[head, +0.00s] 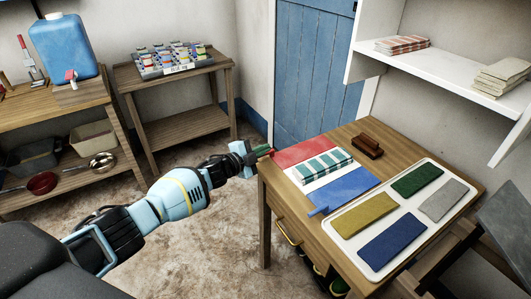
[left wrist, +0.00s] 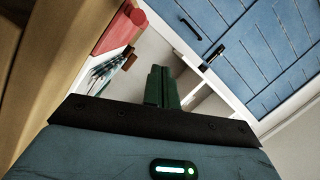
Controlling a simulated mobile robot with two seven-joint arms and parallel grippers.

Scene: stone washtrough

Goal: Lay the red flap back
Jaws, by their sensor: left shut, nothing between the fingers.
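The red flap (head: 302,151) lies spread out flat on the wooden table, beyond a white middle part (head: 300,175) that carries a folded teal-and-white striped cloth (head: 324,166). A blue flap (head: 342,190) lies flat on the near side. The red flap also shows at the upper left of the left wrist view (left wrist: 117,31). My left gripper (head: 264,152) is at the table's left edge, beside the red flap's outer end. Its green fingers (left wrist: 161,86) are together and empty. Whether they touch the flap I cannot tell. My right gripper is not in view.
A white tray (head: 402,175) with several coloured cloths fills the table's right side. A brown wooden block (head: 367,147) sits at the back. A white shelf (head: 450,77) overhangs behind. A side table (head: 176,69) with a tray of jars stands at the back left.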

